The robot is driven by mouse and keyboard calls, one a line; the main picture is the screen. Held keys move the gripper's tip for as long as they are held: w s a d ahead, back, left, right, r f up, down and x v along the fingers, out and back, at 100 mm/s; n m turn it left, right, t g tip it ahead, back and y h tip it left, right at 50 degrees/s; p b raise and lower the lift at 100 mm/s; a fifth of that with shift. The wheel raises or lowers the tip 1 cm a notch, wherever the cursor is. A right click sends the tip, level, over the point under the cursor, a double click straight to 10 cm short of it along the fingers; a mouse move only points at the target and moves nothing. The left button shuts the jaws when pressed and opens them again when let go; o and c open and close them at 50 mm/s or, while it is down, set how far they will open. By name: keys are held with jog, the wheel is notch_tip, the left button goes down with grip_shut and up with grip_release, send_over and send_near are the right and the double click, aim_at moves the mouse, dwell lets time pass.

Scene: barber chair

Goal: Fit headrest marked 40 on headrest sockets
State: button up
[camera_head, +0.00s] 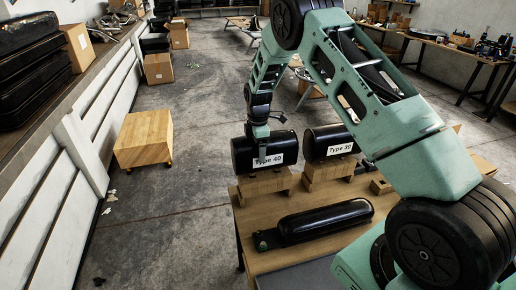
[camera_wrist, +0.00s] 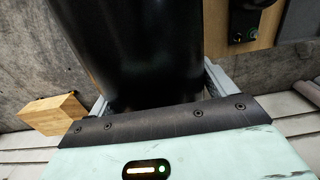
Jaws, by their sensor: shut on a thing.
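The black cylindrical headrest with the white "Type 40" label (camera_head: 269,161) is at the left end of the wooden table, by a wooden block (camera_head: 264,184). I cannot tell whether it rests on the block or hangs just above it. My gripper (camera_head: 260,132) reaches down from above and is shut on this headrest. In the wrist view the glossy black headrest (camera_wrist: 135,45) fills the space between the fingers. A second black headrest labelled "Type 30" (camera_head: 329,138) sits on its own block to the right. I cannot make out any headrest sockets.
A long black padded part (camera_head: 325,218) with a greenish knob lies on the table (camera_head: 290,258) in front of the blocks. Cardboard boxes (camera_head: 159,68) are farther back. The floor between is mostly open.

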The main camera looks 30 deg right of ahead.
jog(key=shift+r+p, duration=3.6)
jog(key=shift+r, duration=2.9)
